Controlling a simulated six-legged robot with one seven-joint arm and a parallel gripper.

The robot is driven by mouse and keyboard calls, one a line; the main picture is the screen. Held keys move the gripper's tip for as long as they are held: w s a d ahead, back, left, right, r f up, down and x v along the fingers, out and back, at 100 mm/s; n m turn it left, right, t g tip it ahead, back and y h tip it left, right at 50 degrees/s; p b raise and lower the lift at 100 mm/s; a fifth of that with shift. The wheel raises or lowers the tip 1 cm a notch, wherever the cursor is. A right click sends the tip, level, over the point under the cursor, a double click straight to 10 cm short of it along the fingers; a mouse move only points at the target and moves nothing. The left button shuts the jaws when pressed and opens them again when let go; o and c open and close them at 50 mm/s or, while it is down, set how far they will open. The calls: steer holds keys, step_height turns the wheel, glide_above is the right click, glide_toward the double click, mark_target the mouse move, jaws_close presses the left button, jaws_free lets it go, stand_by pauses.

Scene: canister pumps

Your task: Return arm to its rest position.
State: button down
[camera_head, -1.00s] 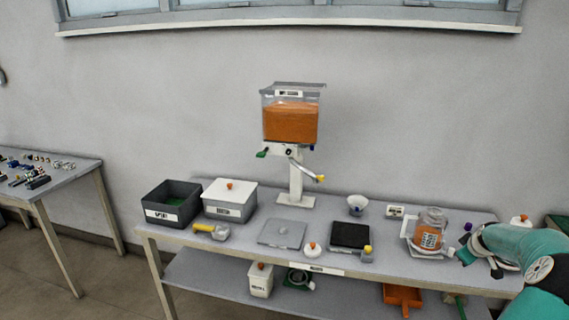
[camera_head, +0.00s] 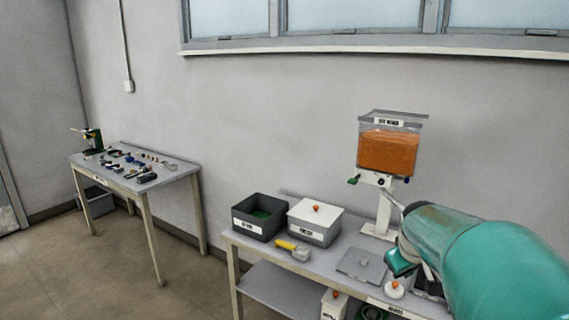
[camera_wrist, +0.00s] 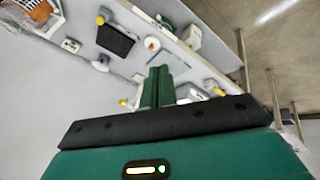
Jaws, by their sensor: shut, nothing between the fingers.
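My arm (camera_head: 490,255) reaches in from the right in the head view and covers the right part of the bench. My gripper (camera_head: 400,264) is green and shows in front of the dispenser's stand, above the bench. In the wrist view my gripper (camera_wrist: 157,88) has its two green fingers close together with nothing between them. The bench top appears beyond the fingers, with a gap below them. The fingertips are partly hidden by the arm in the head view.
A dispenser with orange contents (camera_head: 388,150) stands at the back of the bench (camera_head: 290,262). A dark bin (camera_head: 258,228), a white-lidded box (camera_head: 314,228) and a yellow-handled scoop (camera_head: 292,250) sit to the left. A parts table (camera_head: 160,172) stands far left; the floor between is clear.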

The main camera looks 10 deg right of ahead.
steer(key=s+a+y, duration=0.1)
steer(key=s+a, duration=0.7)
steer(key=a, duration=0.4)
steer(key=s+a+r+t+y, duration=0.1)
steer(key=s+a+y, duration=0.1)
steer(key=s+a, duration=0.6)
steer(key=a, duration=0.4)
steer(key=shift+s+a+m, duration=0.2)
steer(key=shift+m, duration=0.2)
steer(key=shift+d, duration=0.15)
